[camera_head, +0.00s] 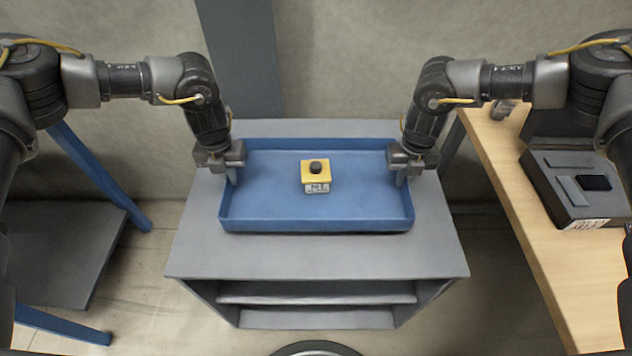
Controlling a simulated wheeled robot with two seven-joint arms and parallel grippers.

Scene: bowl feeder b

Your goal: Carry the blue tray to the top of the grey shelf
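The blue tray (316,225) rests on the top of the grey shelf (316,257), towards its back. A small yellow box (316,173) with a dark round knob and a label reading "M1" sits inside the tray, near its middle. My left gripper (231,177) is at the tray's left wall, with a finger reaching down beside the wall. My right gripper (402,179) is at the right wall in the same way. The fingertips are partly hidden by the walls, so I cannot tell whether either gripper is closed on the tray.
A wooden table (520,190) with a dark case (578,190) stands to the right. A blue-framed stand with a grey lower board (60,250) is at the left. A dark grey post (240,60) rises behind the shelf. The front strip of the shelf top is bare.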

